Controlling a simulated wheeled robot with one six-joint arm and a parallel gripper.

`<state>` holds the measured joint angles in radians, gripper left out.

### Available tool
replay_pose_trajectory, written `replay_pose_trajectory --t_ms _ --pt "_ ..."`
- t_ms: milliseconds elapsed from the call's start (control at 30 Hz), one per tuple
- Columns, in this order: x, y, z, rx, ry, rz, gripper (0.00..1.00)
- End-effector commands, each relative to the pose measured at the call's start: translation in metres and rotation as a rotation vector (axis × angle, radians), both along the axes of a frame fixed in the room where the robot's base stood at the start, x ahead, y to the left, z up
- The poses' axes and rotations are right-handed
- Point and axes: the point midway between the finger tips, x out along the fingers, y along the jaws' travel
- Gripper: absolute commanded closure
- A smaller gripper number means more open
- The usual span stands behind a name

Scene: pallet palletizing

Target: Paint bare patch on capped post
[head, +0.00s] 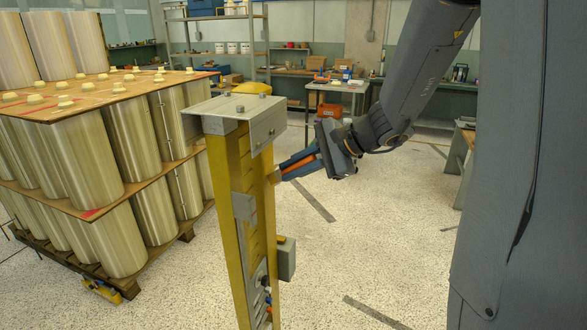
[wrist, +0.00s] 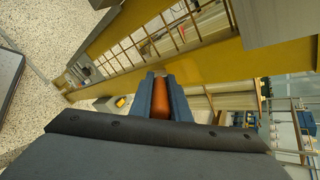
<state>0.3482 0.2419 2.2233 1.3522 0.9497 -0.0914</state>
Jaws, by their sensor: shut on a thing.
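The yellow post (head: 227,230) stands upright in the middle of the head view, with a grey metal cap (head: 215,107) on top. My gripper (head: 284,172) is on the post's right side, below the cap, shut on the orange handle of a brush (head: 300,168). The brush's pale tip is at or very near the post; I cannot tell if it touches. In the wrist view, my gripper (wrist: 160,80) points at the yellow post (wrist: 215,68), with the brush's orange handle (wrist: 160,105) between the blue fingers. I cannot make out the bare patch.
A pallet stack of pale cylinders (head: 133,150) with a board on top (head: 120,90) stands close left of the post. Grey boxes (head: 286,260) stick out from the post. A work table (head: 338,87) and shelves stand behind.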

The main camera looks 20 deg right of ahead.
Motion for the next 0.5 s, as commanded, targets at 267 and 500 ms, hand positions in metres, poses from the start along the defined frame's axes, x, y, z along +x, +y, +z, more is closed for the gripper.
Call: replay_pose_trajectory --t_ms 267,500 --pt "-0.011 -0.018 0.001 0.001 -0.002 -0.003 1.00" --pt "-0.025 -0.036 0.000 0.001 0.000 -0.005 1.00"
